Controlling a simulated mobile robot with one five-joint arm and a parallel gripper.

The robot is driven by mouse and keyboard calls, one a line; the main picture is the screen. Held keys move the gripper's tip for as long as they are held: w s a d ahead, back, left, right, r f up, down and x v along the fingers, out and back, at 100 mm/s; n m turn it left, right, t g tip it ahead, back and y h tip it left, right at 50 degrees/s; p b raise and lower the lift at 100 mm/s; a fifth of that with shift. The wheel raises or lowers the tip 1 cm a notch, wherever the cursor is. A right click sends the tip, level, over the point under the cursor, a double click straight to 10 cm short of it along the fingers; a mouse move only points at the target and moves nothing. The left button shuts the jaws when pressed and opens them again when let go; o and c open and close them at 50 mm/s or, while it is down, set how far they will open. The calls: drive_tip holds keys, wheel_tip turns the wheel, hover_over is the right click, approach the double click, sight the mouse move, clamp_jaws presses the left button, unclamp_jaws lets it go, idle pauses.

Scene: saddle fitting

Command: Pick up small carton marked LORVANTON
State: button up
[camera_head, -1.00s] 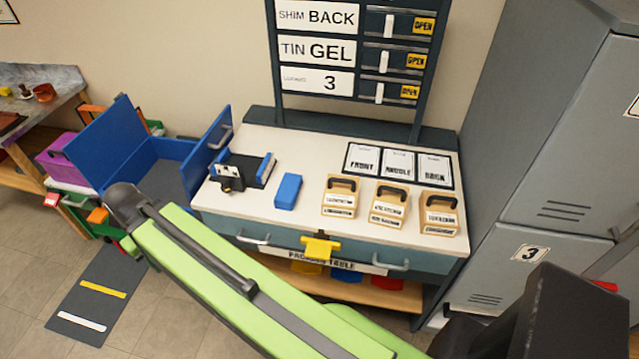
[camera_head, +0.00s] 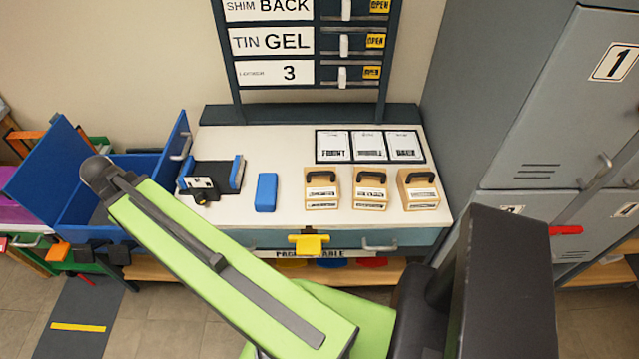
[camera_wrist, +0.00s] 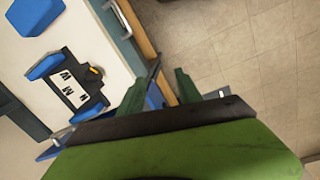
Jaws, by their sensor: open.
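Three small tan cartons with dark handles stand in a row on the white table top: a left carton (camera_head: 321,189), a middle carton (camera_head: 370,189) and a right carton (camera_head: 418,189). Each has white labels on its front, too small and blurred to tell which reads LORVANTON. My gripper (camera_wrist: 160,90) shows in the wrist view with its two dark green fingers apart and nothing between them. It is beside the table's edge, over the floor side, away from the cartons. The cartons are not in the wrist view. My green arm crosses the front of the head view.
A blue block (camera_head: 266,192) and a black device with blue ends (camera_head: 212,179) sit left of the cartons. Three white cards (camera_head: 369,146) lie behind them. An open blue box (camera_head: 140,170) is at the left, grey lockers (camera_head: 540,130) at the right. Table around the cartons is clear.

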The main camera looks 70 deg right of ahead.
drive_tip(key=s+d+r+n+g+p, duration=0.15)
drive_tip(key=s+d, duration=0.25)
drive_tip(key=d, duration=0.6)
drive_tip(key=s+d+r+p, duration=0.1)
drive_tip(key=s+d+r, duration=0.25)
drive_tip(key=d, duration=0.65)
wheel_tip(320, 180, up, 3)
drive_tip(key=n+g+p, duration=0.2)
drive_tip(key=p, duration=0.1)
hover_over(319, 172)
drive_tip(key=w+a, duration=0.2)
drive_tip(key=w, duration=0.3)
drive_tip(key=shift+h, duration=0.3)
drive_tip(key=b+x, duration=0.3)
drive_tip(key=x, duration=0.1)
drive_tip(key=b+x, duration=0.3)
drive_tip(key=b, duration=0.1)
drive_tip(key=b+x, duration=0.4)
drive_tip(key=shift+w+a+f, duration=0.15)
drive_tip(key=shift+w+f, duration=0.05)
drive_tip(key=shift+f, duration=0.25)
drive_tip(key=shift+s+f+b, duration=0.15)
drive_tip(key=shift+f+b, duration=0.1)
drive_tip(key=shift+b, duration=0.25)
drive_tip(key=shift+r, duration=0.1)
drive_tip(key=b+x, duration=0.4)
drive_tip(key=x, duration=0.1)
drive_tip(key=shift+s+b, duration=0.1)
drive_tip(key=shift+b, duration=0.3)
clamp_jaws()
